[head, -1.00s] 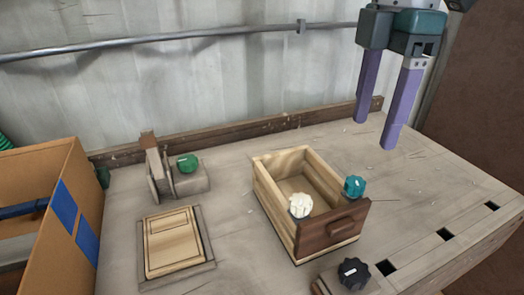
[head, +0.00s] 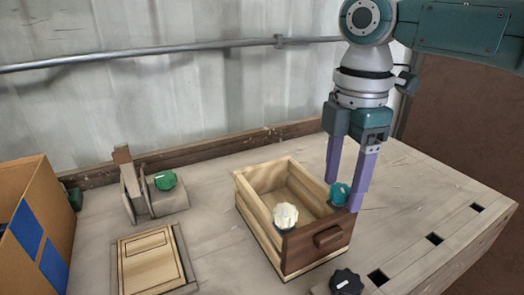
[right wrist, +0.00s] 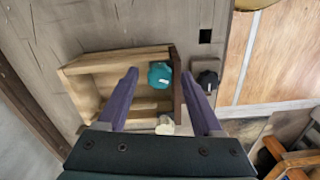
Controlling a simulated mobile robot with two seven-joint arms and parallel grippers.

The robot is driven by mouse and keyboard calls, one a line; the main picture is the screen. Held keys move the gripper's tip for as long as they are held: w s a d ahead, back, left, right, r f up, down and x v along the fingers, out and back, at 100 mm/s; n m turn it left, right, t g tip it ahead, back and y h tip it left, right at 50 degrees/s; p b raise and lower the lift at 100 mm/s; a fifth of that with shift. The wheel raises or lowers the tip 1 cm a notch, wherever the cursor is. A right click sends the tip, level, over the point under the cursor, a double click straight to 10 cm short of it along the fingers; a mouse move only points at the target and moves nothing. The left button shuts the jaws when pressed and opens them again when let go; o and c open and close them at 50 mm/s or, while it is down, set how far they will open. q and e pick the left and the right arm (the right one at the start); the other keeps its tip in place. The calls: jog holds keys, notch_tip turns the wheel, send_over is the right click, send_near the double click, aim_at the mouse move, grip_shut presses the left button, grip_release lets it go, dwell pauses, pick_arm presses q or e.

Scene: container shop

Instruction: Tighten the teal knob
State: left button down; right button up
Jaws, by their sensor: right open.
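The teal knob (head: 340,193) is at the right front corner of an open wooden drawer box (head: 262,226). My right gripper (head: 346,196) points down, open, with its two purple fingers on either side of the teal knob in the head view. In the right wrist view, the teal knob (right wrist: 160,75) shows beyond the fingertips (right wrist: 161,78), between them, with gaps on both sides. I cannot tell how far above or around it the tips are. My left gripper is not in view.
A white knob (head: 285,215) is on the drawer's front left corner. A black knob (head: 346,282) stands in front of it, and a green knob (head: 165,180) is on a fixture at the left. A cardboard box (head: 25,225) stands at far left.

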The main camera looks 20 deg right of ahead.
grip_shut()
dwell(0.4)
